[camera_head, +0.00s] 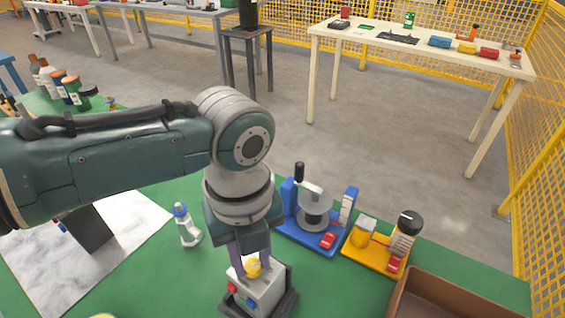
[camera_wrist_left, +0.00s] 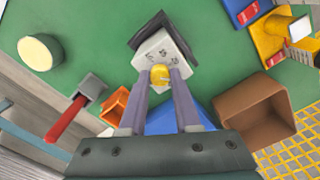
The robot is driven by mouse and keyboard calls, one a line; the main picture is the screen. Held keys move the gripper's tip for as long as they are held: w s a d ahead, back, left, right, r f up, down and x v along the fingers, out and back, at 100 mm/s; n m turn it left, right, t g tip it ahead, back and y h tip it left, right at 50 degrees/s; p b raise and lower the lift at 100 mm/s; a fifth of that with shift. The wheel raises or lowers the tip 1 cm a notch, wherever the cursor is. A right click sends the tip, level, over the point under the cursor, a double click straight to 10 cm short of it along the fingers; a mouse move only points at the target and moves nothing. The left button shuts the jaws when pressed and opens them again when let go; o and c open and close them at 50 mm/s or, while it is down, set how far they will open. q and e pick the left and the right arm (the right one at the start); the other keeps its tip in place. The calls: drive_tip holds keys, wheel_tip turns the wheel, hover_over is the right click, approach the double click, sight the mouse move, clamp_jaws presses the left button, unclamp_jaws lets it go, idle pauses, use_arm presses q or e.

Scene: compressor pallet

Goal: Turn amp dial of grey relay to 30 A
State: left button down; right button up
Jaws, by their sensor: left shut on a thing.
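The grey relay (camera_head: 263,291) is a light grey box on a dark base, standing on the green table near the bottom of the head view. A yellow dial (camera_head: 253,267) is on its top, with red and blue parts on its side. My left gripper (camera_head: 252,262) points down from above and is shut on the yellow dial. In the left wrist view the left gripper's fingers (camera_wrist_left: 160,84) close on both sides of the yellow dial (camera_wrist_left: 159,74). Small dark markings show on the relay face (camera_wrist_left: 160,50) around the dial, but their numbers are too small to read. My right gripper is not in view.
A blue fixture (camera_head: 312,222) and a yellow fixture (camera_head: 372,252) stand right of the relay. A brown bin (camera_head: 440,296) is at the lower right. A small white bottle-like part (camera_head: 187,228) stands left of my gripper. A grey marbled sheet (camera_head: 45,265) lies at the left.

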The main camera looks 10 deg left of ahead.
sight(252, 265)
use_arm(q)
drive_tip(key=shift+m+b, duration=0.4)
drive_tip(key=shift+m, duration=1.4)
drive_tip(key=shift+m+b, duration=0.55)
drive_tip(key=shift+m, duration=1.55)
idle(0.9)
drive_tip(key=c, duration=0.6)
unclamp_jaws()
wheel_tip(252, 265, up, 10)
drive_tip(key=p, duration=0.1)
